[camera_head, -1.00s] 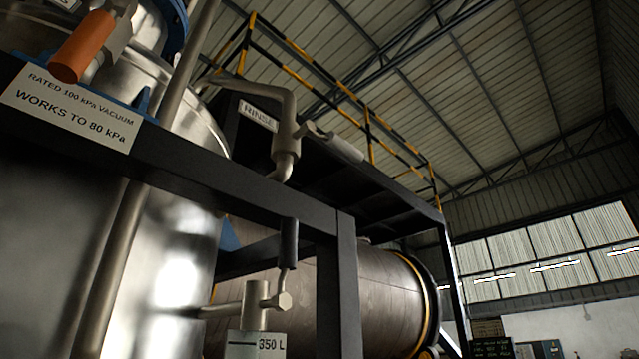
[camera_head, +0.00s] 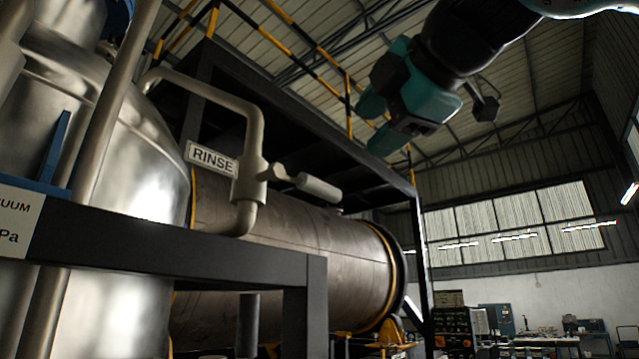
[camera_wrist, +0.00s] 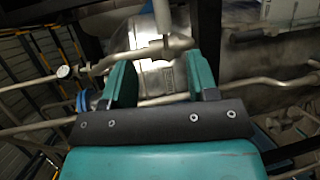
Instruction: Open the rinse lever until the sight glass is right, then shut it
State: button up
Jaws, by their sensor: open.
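The rinse lever (camera_head: 318,187) is a pale grey cylindrical handle on a valve in the bent rinse pipe (camera_head: 258,125), right of the RINSE sign (camera_head: 211,159). It sticks out to the right and slightly down. My gripper (camera_head: 376,122), teal and black, is above and to the right of the lever in the head view, apart from it. Its fingers are open and empty. In the wrist view the open gripper (camera_wrist: 160,82) faces a pipe and a shiny vessel; a pale cylinder there may be the lever. The sight glass is not identifiable in either current view.
A black frame beam (camera_head: 150,240) crosses the lower left in front of the steel vessel (camera_head: 160,150). A large brown horizontal drum (camera_head: 300,250) lies behind the valve. A dark platform with yellow-black rails (camera_head: 290,55) is above. Air around my gripper looks open.

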aim_at(323, 183)
jog(key=p+x, duration=0.2)
jog(key=x, duration=1.3)
jog(key=shift+w+p, duration=0.1)
jog(key=shift+p, duration=0.3)
jog(key=shift+w+a+f, duration=0.2)
jog(key=shift+w+f, duration=0.05)
jog(key=shift+w, duration=0.15)
grip_shut()
